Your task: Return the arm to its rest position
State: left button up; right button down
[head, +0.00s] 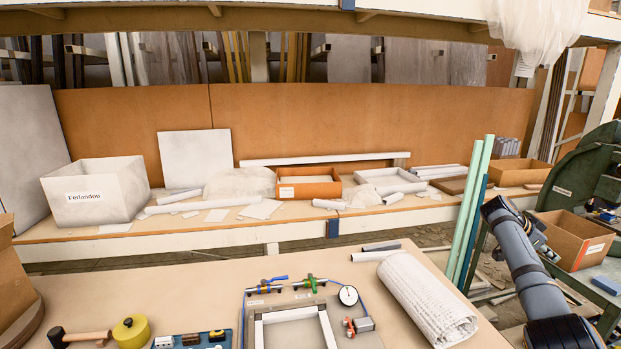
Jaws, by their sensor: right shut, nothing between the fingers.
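My right arm (531,275) rises from the lower right corner, its elbow beside the green upright bars. My right gripper (546,248) is partly hidden behind the arm, near the open cardboard box on the right. It is shut and holds nothing that I can see. My left arm and left gripper are not in view. The green fly press (598,178) stands at the right edge, partly cut off by the frame.
Green upright bars (474,210) stand left of my right arm. An open cardboard box (574,238) lies behind it. The near table (190,283) carries a paper roll (428,298), a gauge fixture (348,296), a yellow tin (131,331) and a hammer (80,337). Boxes line the back bench.

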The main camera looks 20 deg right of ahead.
jog(key=s+d+f+n+t+h, duration=0.1)
jog(key=s+d+f+n+t, duration=0.15)
jog(key=f+n, duration=0.6)
jog(key=s+d+f+n+t+h, duration=0.1)
jog(key=d+f+n, duration=0.3)
jog(key=f, duration=0.8)
jog(key=s+a+f+n+t+y, duration=0.2)
jog(key=s+f+n+t, duration=0.2)
jog(key=s+f+n, duration=1.1)
jog(key=s+a+f+m+g+y, duration=0.1)
jog(key=s+a+f+y, duration=0.25)
jog(key=a+f, duration=0.95)
jog(key=s+a+f+m+g+y, duration=0.15)
jog(key=s+a+f, duration=0.35)
jog(key=a+f, duration=0.75)
jog(key=s+a+f+m+y, duration=0.1)
jog(key=a+f+y, duration=0.1)
jog(key=a, duration=1.4)
jog(key=a+f+m+y, duration=0.1)
jog(key=a+f+y, duration=0.1)
jog(key=a, duration=1.3)
jog(key=shift+s+a+f+t, duration=0.3)
jog(key=shift+s+a+f, duration=0.1)
jog(key=shift+f, duration=0.35)
